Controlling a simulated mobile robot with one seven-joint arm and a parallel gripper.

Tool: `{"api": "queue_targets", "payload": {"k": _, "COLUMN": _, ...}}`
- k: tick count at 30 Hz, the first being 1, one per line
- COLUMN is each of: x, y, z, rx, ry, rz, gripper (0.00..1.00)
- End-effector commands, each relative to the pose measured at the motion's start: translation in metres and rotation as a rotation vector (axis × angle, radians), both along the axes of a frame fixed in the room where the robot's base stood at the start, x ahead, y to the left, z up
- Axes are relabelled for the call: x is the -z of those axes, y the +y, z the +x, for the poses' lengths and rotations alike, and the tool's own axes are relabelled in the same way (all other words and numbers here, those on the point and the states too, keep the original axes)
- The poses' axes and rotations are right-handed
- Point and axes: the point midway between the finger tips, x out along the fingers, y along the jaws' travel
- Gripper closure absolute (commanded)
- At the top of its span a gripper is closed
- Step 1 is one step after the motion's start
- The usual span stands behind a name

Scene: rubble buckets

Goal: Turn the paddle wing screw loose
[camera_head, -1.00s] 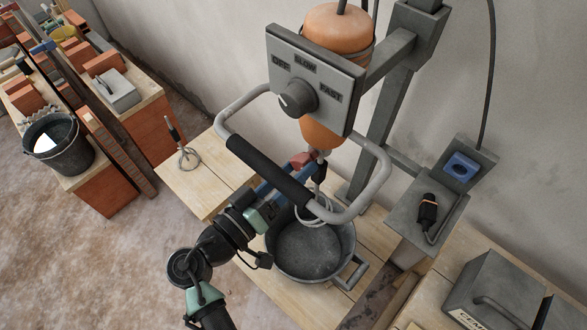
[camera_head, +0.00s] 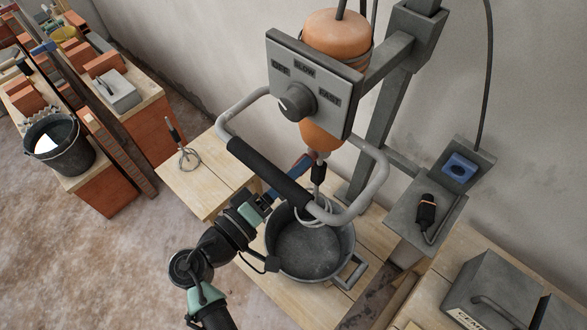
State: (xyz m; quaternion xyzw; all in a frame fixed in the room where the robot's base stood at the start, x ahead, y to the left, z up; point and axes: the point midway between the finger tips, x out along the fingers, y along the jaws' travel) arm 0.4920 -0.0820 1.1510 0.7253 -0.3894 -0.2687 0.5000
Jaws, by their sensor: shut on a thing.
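The orange mixer (camera_head: 323,139) hangs from its stand above a dark bucket (camera_head: 285,262). A wire paddle (camera_head: 322,212) hangs below it, beside a black piece on the shaft (camera_head: 318,173). My gripper (camera_head: 307,161) reaches up behind the black handle grip to the shaft just under the mixer. It is shut on a small reddish part there, seemingly the wing screw (camera_head: 312,155). The fingertips and most of that part are hard to make out, and the handle covers part of my gripper.
The mixer's handle frame (camera_head: 375,175) loops around the shaft close to my arm. The dial panel (camera_head: 312,85) is above. A black tool (camera_head: 427,211) lies by the blue socket.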

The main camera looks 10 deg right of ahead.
Motion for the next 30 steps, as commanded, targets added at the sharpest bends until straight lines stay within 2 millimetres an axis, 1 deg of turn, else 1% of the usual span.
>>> {"api": "queue_targets", "payload": {"k": 6, "x": -0.0021, "y": 0.0005, "z": 0.0001, "rx": -0.002, "ry": 0.169, "rz": -0.111, "gripper": 0.98}}
{"api": "queue_targets", "payload": {"k": 15, "x": -0.002, "y": 0.0007, "z": 0.0001, "rx": -0.002, "ry": 0.349, "rz": -0.232, "gripper": 0.98}}
{"api": "queue_targets", "payload": {"k": 21, "x": -0.0016, "y": 0.0007, "z": 0.0002, "rx": -0.002, "ry": 0.421, "rz": -0.279, "gripper": 0.98}}
{"api": "queue_targets", "payload": {"k": 30, "x": -0.0006, "y": 0.0007, "z": 0.0002, "rx": -0.002, "ry": 0.461, "rz": -0.307, "gripper": 0.98}}
